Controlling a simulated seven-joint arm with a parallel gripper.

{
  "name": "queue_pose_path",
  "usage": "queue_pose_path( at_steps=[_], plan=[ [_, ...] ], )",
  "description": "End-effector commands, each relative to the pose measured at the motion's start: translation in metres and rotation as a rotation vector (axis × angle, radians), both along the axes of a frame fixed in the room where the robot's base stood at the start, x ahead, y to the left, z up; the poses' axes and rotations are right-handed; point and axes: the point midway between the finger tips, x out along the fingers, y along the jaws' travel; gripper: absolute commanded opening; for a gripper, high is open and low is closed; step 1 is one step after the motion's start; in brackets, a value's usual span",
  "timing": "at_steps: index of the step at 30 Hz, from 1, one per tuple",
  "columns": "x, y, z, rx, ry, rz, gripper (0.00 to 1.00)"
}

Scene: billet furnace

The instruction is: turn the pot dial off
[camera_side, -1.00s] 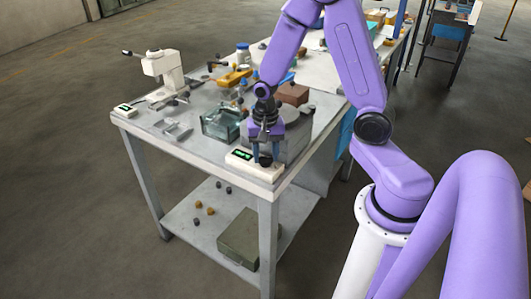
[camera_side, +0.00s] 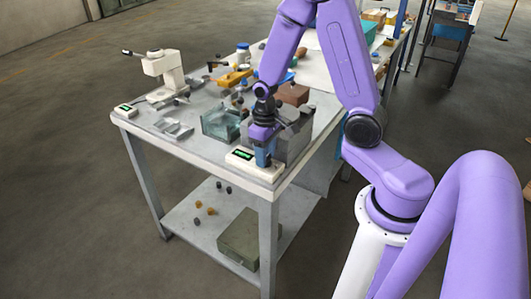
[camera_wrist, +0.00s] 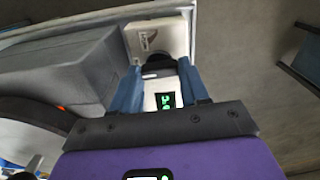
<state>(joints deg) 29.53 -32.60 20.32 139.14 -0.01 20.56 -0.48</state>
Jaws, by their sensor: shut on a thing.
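The dial (camera_wrist: 158,64) is a dark round knob on a white control box (camera_side: 270,173) at the table's front corner. The box also shows in the wrist view (camera_wrist: 158,36), with a lit green display (camera_wrist: 165,101). My gripper (camera_side: 263,164) points down over the box. In the wrist view its two blue fingers (camera_wrist: 158,80) stand on either side of the dial and are shut on it. In the side view the fingers hide the dial. The grey pot furnace (camera_wrist: 65,70) stands right beside the box. The dial's pointer setting is not readable.
A glass tank (camera_side: 221,124) stands left of the furnace, and a brown block (camera_side: 293,94) lies behind it. A white press-like device (camera_side: 164,72) with a second display box (camera_side: 125,110) stands at the left. The table's front edge is close to my gripper.

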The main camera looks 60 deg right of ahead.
Motion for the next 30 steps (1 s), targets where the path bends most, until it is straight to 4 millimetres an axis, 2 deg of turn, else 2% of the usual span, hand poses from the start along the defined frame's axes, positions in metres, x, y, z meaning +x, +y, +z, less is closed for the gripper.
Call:
queue_pose_path(
  at_steps=[18, 30],
  plan=[
    [-0.0002, 0.0010, -0.0003, 0.000, -0.001, 0.583, 0.14],
    [-0.0005, 0.0013, -0.0003, 0.000, -0.001, 0.880, 0.14]
  ],
)
